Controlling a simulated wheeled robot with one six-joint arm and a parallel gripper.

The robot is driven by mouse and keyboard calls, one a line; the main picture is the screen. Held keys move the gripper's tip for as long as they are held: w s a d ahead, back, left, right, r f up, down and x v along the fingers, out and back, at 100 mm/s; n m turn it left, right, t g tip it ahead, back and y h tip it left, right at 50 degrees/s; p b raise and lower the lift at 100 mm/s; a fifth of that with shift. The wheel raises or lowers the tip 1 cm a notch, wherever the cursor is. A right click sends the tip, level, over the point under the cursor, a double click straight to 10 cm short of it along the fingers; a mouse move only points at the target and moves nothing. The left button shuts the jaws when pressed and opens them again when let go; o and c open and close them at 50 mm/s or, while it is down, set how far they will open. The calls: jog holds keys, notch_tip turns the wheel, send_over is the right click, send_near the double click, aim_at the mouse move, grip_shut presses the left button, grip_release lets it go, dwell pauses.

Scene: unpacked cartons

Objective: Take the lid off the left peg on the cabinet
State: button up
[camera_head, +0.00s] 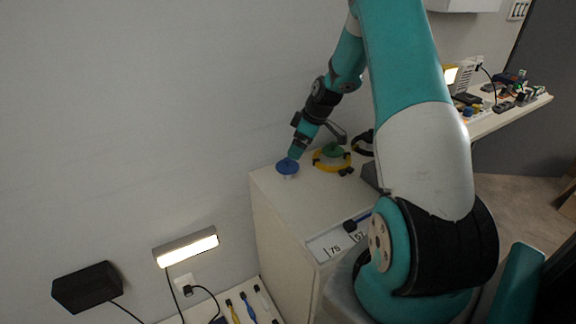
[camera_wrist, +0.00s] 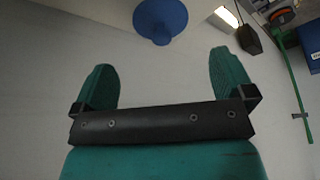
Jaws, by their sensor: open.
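The blue lid (camera_head: 287,166) sits on a short pale peg at the left back of the white cabinet's top (camera_head: 300,201). In the wrist view the blue lid (camera_wrist: 160,17) is at the top middle, beyond my fingertips. My gripper (camera_wrist: 162,72) is open and empty, its two green fingers wide apart. In the head view my gripper (camera_head: 294,154) is just above and beside the blue lid; I cannot tell whether it touches. A green lid (camera_head: 333,150) is farther right on the cabinet.
A yellow ring-shaped thing (camera_head: 331,163) lies around the green lid's place. A lit lamp (camera_head: 186,246) and a black box (camera_head: 87,287) are at the lower left. A cluttered shelf (camera_head: 508,112) is at the right. The cabinet's front top is partly clear.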

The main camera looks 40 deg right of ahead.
aim_at(287, 164)
jog(key=p+x, duration=0.1)
jog(key=x, duration=0.8)
jog(key=shift+a, duration=0.1)
jog(key=c, duration=0.8)
